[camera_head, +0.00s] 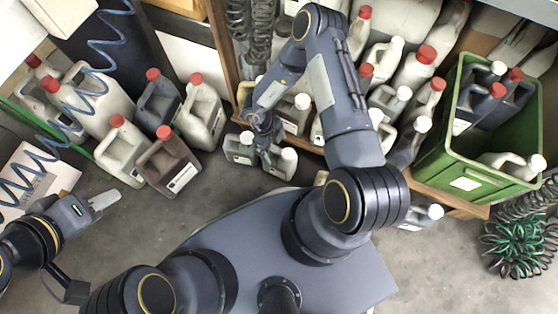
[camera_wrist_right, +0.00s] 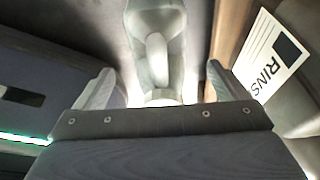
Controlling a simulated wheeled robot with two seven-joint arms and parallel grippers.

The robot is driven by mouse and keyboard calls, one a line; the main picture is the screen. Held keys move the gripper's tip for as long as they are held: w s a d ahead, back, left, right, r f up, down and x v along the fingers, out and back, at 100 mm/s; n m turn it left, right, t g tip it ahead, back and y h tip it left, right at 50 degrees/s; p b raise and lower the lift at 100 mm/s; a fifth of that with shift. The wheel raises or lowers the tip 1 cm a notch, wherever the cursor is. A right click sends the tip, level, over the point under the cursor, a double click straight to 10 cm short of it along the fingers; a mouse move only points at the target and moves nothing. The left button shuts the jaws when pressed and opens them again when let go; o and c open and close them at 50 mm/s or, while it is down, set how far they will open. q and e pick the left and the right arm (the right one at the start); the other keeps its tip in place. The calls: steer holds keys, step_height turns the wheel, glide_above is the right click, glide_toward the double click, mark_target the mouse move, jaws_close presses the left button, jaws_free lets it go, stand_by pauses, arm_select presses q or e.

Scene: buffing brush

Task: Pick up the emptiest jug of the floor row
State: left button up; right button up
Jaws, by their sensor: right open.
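Small pale jugs with white caps stand on the floor at the centre of the head view, one left (camera_head: 240,148) and one right (camera_head: 281,162) of my right gripper (camera_head: 265,150). In the right wrist view my right gripper (camera_wrist_right: 160,86) is open, its fingers apart on either side of a grey translucent jug (camera_wrist_right: 157,25). The jug's handle lies between them; I cannot tell whether they touch it. No fill levels are readable. My left gripper (camera_head: 104,200) hangs at the left, away from the central jugs; its opening cannot be told.
Red-capped jugs stand at left, including a grey one (camera_head: 122,152), a brown one (camera_head: 168,166) and a pale one (camera_head: 200,112). A green crate (camera_head: 440,155) holds jugs at right. A jug labelled RINS (camera_wrist_right: 300,75) stands right of my right gripper. Floor between the left jugs and my base is clear.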

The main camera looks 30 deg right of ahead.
steer(key=b+x, duration=0.3)
steer(key=x, duration=0.3)
steer(key=shift+w+a+f, duration=0.1)
steer(key=shift+a+f, duration=0.05)
steer(key=c, duration=1.5)
